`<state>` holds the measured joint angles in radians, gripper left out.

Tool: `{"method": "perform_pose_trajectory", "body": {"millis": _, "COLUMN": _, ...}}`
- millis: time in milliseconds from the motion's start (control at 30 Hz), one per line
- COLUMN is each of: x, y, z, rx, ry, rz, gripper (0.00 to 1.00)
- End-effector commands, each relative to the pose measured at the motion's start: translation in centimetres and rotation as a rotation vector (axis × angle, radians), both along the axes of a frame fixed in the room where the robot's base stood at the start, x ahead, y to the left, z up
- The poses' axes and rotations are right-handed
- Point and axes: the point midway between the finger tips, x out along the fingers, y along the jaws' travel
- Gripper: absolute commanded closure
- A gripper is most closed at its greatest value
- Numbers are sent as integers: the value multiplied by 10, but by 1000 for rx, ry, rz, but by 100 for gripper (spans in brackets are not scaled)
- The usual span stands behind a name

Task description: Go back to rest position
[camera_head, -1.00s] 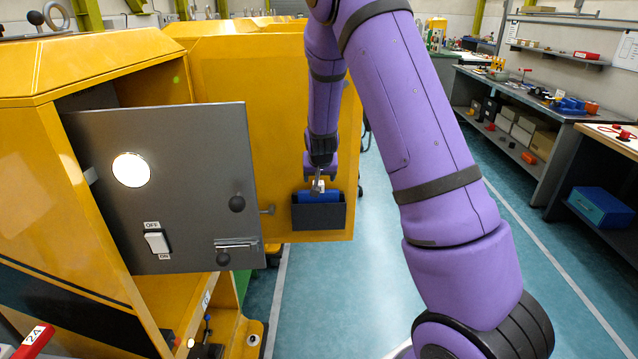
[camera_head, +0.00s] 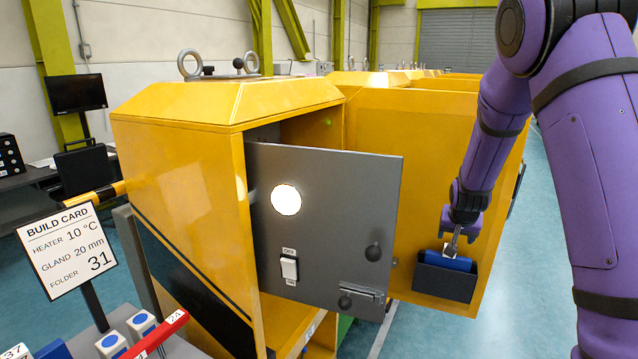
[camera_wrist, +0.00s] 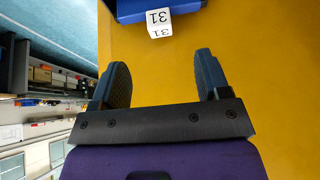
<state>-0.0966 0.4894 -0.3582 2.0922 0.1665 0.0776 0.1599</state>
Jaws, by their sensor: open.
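My gripper (camera_head: 460,228) is at the end of my purple arm, just above a dark pocket (camera_head: 443,283) on the yellow door (camera_head: 413,140). A blue folder (camera_head: 447,261) sits in the pocket, its lower part hidden. In the wrist view my gripper (camera_wrist: 163,72) has its two dark fingers spread with nothing between them. The folder's white tag (camera_wrist: 158,23), marked 31, lies beyond the fingertips, apart from them, with the blue folder (camera_wrist: 185,5) at the top edge.
A grey panel (camera_head: 325,215) with a round light, a switch and knobs stands swung out from the yellow cabinet (camera_head: 195,170). A build card (camera_head: 68,250) reads folder 31. Red and blue-topped parts stand at lower left. Blue floor (camera_head: 515,285) is open on the right.

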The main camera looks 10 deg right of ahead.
Motion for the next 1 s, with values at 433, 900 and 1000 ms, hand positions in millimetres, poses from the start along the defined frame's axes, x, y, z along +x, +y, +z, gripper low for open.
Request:
{"method": "perform_pose_trajectory", "body": {"millis": 433, "x": -76, "y": 55, "z": 118, "rx": 109, "ry": 3, "rz": 128, "gripper": 30}}
{"method": "perform_pose_trajectory", "body": {"millis": 900, "x": -200, "y": 106, "z": 210, "rx": 135, "ry": 19, "rz": 308, "gripper": 30}}
{"method": "perform_pose_trajectory", "body": {"millis": 1000, "x": -230, "y": 114, "z": 223, "rx": 125, "ry": 24, "rz": 346, "gripper": 30}}
